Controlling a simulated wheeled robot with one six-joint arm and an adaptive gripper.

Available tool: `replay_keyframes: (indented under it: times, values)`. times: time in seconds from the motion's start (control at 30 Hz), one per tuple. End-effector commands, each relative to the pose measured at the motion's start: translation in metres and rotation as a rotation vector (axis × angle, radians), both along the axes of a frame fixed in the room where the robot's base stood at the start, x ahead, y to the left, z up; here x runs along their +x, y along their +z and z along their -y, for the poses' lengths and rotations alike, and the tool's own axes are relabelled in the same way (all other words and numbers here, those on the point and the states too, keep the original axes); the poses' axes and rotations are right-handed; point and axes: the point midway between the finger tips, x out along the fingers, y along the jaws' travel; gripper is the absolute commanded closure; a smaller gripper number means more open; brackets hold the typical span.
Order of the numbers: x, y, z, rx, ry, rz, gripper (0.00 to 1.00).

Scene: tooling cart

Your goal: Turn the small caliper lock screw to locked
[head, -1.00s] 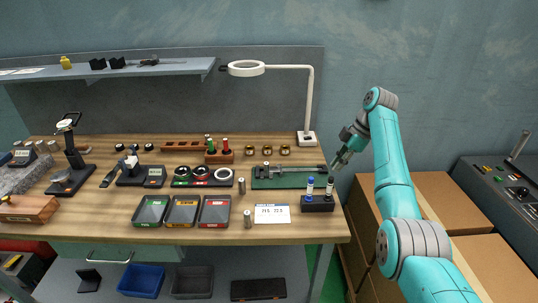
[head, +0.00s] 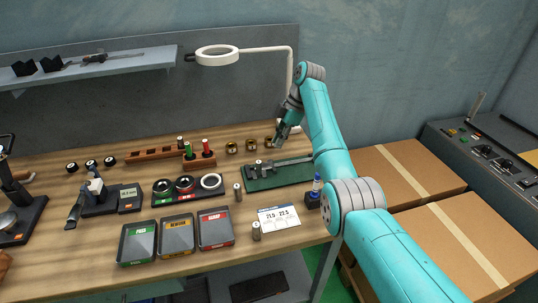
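A caliper (head: 294,161) lies on a green mat (head: 262,183) at the right part of the bench. A small cylinder stands by its left end. The caliper's lock screw is too small to make out. My gripper (head: 280,139) points down above and behind the caliper, close to the brass rings. I see no object in it, and its finger gap is too small to judge.
A magnifier lamp (head: 217,56) reaches over the bench behind my gripper. A white card (head: 279,218) and sorting trays (head: 215,228) lie in front.

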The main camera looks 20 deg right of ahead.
Motion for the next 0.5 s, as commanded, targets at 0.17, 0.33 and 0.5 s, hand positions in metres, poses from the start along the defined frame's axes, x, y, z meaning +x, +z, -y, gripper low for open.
replay_keyframes:
  times: [0.17, 0.33, 0.5]
  values:
    - [-0.001, -0.031, -0.013, 0.0, 0.0, -0.003, 0.86]
    - [0.0, -0.051, -0.021, 0.0, 0.0, -0.001, 0.86]
    - [0.0, -0.062, -0.025, 0.0, 0.0, -0.001, 0.86]
